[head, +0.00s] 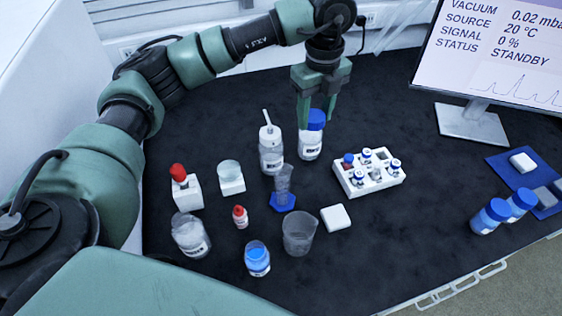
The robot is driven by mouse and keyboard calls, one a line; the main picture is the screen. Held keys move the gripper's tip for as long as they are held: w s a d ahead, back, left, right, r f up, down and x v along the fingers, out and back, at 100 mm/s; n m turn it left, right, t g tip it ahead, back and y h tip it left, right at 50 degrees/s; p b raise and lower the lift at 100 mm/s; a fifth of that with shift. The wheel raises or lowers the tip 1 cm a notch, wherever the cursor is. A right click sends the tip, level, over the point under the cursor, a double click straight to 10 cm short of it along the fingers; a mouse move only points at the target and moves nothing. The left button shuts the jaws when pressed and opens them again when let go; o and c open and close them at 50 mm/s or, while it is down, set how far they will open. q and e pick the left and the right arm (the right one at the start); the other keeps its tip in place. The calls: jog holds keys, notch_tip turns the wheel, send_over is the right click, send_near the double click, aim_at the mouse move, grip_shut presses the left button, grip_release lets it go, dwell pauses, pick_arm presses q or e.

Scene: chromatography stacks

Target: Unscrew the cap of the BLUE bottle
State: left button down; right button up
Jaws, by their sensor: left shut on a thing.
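A clear bottle (310,146) with a white label stands upright at the back middle of the dark bench. Its blue cap (316,120) is on top, or very close above it; I cannot tell if there is a gap. My left gripper (316,115) points down from above, with one finger on each side of the blue cap, and is shut on it. A jar with blue contents (257,260) stands at the front and looks open. My right gripper is not in view.
A white dispenser bottle (271,155) stands close left of the held cap. A white vial rack (370,180) is to the right. A cylinder on a blue base (283,200), a beaker (299,233) and a large jar (190,236) stand in front. The monitor (490,60) is back right.

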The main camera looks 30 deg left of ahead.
pick_arm(q)
jog(key=p, duration=0.2)
send_over(307, 177)
notch_tip(307, 177, down, 15)
jog(key=shift+r, duration=0.1)
notch_tip(307, 177, down, 5)
jog(key=shift+f, duration=0.1)
jog(key=shift+w, duration=0.1)
jog(key=shift+f, duration=0.15)
jog(key=c, duration=0.7)
grip_release()
